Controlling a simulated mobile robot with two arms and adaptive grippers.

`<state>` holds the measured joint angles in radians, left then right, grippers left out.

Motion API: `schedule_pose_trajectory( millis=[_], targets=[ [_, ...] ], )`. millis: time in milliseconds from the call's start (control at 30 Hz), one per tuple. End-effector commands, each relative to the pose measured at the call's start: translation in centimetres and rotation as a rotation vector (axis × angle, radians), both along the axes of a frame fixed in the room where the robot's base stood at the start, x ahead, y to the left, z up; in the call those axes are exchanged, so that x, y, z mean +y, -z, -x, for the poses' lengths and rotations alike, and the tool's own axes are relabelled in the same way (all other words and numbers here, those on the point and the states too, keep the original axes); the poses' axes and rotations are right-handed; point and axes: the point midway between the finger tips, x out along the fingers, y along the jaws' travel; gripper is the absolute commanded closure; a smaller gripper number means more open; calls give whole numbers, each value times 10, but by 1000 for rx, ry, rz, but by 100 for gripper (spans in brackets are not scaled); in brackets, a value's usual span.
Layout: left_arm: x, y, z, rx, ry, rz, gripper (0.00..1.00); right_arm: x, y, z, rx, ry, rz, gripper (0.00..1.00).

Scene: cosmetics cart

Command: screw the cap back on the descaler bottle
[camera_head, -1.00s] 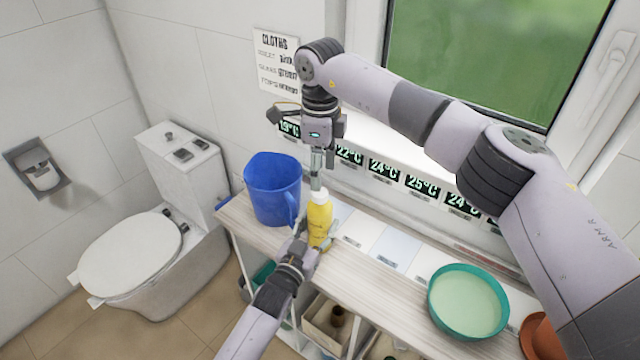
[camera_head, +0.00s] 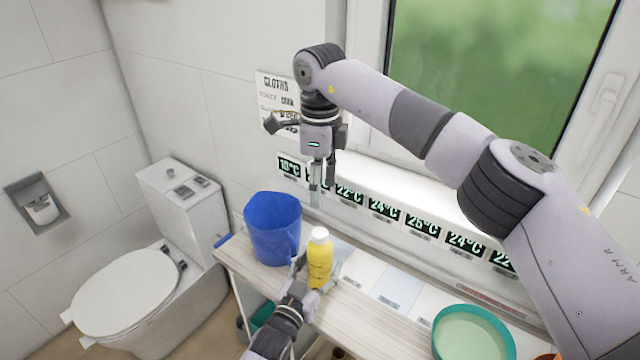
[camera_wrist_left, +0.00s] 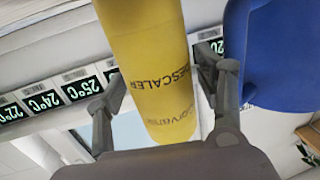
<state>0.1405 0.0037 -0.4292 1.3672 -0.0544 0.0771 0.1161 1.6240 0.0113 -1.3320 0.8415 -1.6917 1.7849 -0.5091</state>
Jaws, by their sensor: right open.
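The yellow descaler bottle (camera_head: 319,266) stands upright on the wooden cart top, with a white cap (camera_head: 320,234) on its neck. Whether the cap is tight cannot be seen. My left gripper (camera_head: 318,277) is shut on the bottle's body, a finger on each side. The left wrist view shows the bottle (camera_wrist_left: 158,75) with its DESCALER lettering between the fingers of the left gripper (camera_wrist_left: 163,85). My right gripper (camera_head: 316,196) hangs pointing down above the cap, open and empty, with a gap between its fingertips and the cap.
A blue bucket (camera_head: 272,228) stands close left of the bottle; it also shows in the left wrist view (camera_wrist_left: 270,55). A teal bowl (camera_head: 472,335) is at the right. Temperature displays (camera_head: 384,210) line the wall behind. A toilet (camera_head: 125,285) is at the left.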

Motion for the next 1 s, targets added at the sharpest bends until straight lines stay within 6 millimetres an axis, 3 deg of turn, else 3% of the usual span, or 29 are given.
schedule_pose_trajectory(
  millis=[467,1000],
  targets=[
    [3,1,6,1,0,0,29,0,0,0,0,0,0,49],
    [45,1,96,1,-1,0,29,0,0,0,0,0,0,49]
  ],
)
